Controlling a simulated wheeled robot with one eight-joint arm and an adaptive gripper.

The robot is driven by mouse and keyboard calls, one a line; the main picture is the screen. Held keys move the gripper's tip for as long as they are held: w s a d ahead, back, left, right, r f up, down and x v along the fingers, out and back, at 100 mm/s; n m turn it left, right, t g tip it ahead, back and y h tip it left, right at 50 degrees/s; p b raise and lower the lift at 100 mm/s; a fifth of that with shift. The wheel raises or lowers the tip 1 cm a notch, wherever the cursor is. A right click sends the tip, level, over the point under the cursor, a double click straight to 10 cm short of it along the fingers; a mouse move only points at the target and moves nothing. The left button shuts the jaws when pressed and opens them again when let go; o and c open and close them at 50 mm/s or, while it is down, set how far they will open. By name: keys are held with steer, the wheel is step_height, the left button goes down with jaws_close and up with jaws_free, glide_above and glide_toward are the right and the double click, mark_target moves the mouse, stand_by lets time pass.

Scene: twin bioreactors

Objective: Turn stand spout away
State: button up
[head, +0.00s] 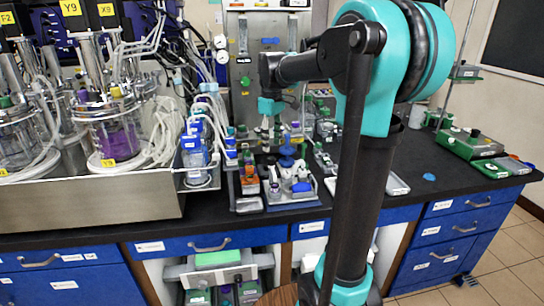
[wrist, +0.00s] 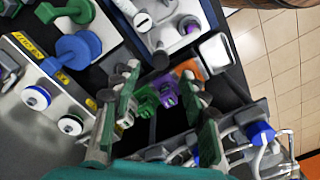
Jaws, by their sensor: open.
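I cannot single out the stand spout with certainty in either view. My gripper (head: 270,128) points down over the black bench in front of the tall grey panel unit. In the wrist view my gripper (wrist: 160,75) is open, its two fingers spread apart. Between the fingers, below them, show a green part (wrist: 145,101) and a purple part (wrist: 168,95). No object is visibly clamped. An orange piece (wrist: 190,72) lies just beyond the right fingertip. A grey fixture with a blue knob (wrist: 261,133) and pale tubes stands right of the right finger.
A steel tray (head: 85,207) with glass vessels and hoses fills the bench's left. A small rack (head: 290,202) with bottles sits near the front edge. A rod stand (head: 455,65) and a green box (head: 470,143) are at right. The bench right of my arm is mostly clear.

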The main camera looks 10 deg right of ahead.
mark_target(272, 158)
step_height(272, 158, down, 6)
steer(key=shift+r, duration=0.1)
stand_by(0.4)
jaws_close()
